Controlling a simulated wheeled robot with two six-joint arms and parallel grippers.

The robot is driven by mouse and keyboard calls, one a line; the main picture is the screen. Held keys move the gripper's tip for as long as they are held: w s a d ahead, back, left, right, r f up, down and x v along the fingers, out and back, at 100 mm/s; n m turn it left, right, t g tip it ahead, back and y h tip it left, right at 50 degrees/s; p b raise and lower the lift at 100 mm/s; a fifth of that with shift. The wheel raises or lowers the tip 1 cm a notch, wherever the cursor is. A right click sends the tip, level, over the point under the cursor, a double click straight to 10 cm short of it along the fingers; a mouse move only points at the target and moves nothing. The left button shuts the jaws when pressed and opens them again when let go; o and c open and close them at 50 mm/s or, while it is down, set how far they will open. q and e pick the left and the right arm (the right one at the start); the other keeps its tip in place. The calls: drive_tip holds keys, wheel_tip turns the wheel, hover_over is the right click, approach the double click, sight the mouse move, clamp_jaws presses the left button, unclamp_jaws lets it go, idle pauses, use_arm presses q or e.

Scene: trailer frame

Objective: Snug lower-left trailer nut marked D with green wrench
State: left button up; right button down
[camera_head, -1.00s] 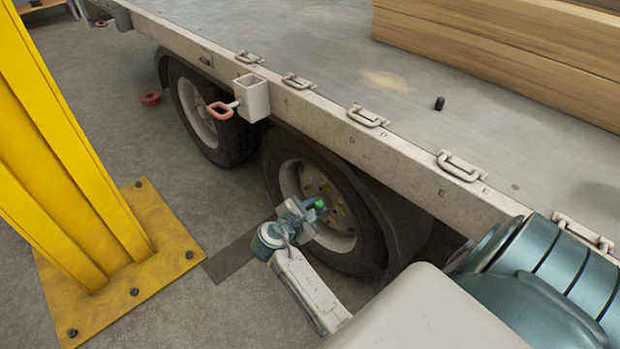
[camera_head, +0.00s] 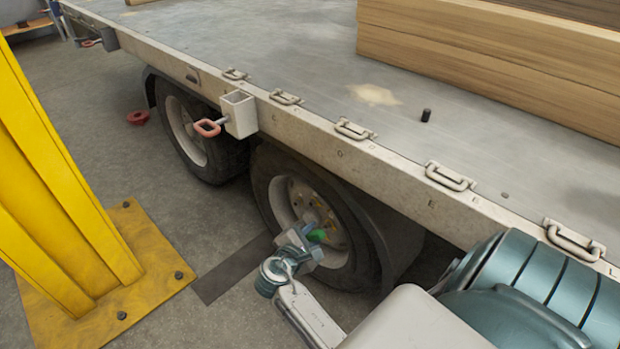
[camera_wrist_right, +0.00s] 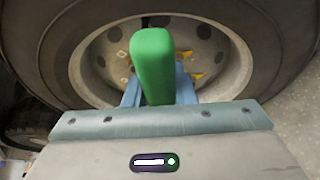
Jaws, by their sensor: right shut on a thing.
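My right gripper (camera_head: 314,240) is at the outer face of the near trailer wheel (camera_head: 300,200). It is shut on the green wrench (camera_head: 318,235). In the right wrist view the wrench's green handle (camera_wrist_right: 153,62) stands up between the blue fingers and hides the middle of the wheel. The hub with its yellow-marked nuts (camera_head: 312,208) lies just behind the gripper. I cannot make out the nut marked D, nor whether the wrench touches a nut. My left gripper is not in view.
A yellow post with a bolted base plate (camera_head: 150,285) stands on the left. The trailer bed's edge (camera_head: 330,140) runs above the wheels, with several handles and a red-handled bracket (camera_head: 238,112). Timber (camera_head: 480,50) lies on the bed.

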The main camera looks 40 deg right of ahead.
drive_tip(key=shift+s+f+m+b, duration=0.3)
drive_tip(key=shift+s+f+b, duration=0.4)
drive_tip(key=shift+f+b, duration=0.1)
drive_tip(key=shift+s+d+f+m+t+b, duration=0.1)
drive_tip(key=shift+s+f+m+t+b, duration=0.2)
drive_tip(key=shift+s, duration=0.1)
